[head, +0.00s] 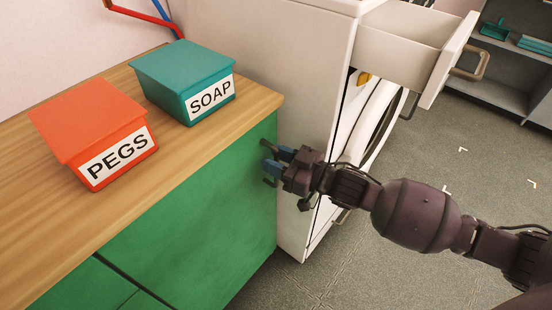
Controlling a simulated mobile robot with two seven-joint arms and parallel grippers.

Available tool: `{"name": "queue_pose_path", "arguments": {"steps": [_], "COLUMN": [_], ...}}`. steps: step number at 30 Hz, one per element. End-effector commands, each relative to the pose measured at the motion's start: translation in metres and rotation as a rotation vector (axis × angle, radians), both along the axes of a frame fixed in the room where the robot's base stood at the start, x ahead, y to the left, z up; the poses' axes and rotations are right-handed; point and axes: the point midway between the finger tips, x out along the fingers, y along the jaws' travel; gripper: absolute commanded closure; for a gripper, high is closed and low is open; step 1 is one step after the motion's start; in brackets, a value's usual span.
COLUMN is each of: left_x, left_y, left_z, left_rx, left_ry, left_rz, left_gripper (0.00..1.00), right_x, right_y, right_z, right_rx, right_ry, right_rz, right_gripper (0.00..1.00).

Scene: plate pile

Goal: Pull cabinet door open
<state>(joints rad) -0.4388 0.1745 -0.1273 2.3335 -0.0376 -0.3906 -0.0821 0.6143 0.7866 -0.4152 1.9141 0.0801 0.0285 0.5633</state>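The green cabinet (205,215) stands under a wooden counter at the left, and its front looks closed and flush. A dark bracket handle (268,183) shows at the right end of the green front, partly hidden by my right gripper. My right gripper (276,160) is at this handle, its two blue-tipped fingers pointing left toward the green front. The fingertips overlap the handle in the picture; whether they are closed on it I cannot tell. My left gripper is not in view.
An orange PEGS box (88,115) and a teal SOAP box (185,75) stand on the wooden counter (60,230). A white washing machine (305,80) adjoins the cabinet, with an open drawer (400,50) above. Grey floor (400,275) is clear at lower right.

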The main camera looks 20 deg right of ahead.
Motion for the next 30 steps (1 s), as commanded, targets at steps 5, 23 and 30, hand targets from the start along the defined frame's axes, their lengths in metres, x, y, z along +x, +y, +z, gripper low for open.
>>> {"name": "queue_pose_path", "arguments": {"steps": [5,23,30], "left_x": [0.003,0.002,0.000], "left_y": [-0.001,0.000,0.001], "left_z": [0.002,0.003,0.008], "left_rx": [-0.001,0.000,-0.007], "left_ry": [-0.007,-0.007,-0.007], "left_rz": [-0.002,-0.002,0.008], "left_gripper": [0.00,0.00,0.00], "right_x": [0.000,-0.002,-0.015], "right_y": [0.000,-0.001,-0.006], "right_z": [0.000,0.001,0.003], "right_rx": [0.001,0.001,0.002], "right_ry": [-0.001,-0.001,-0.002], "right_rz": [0.000,-0.004,-0.041], "right_gripper": [0.65,1.00,1.00]}}
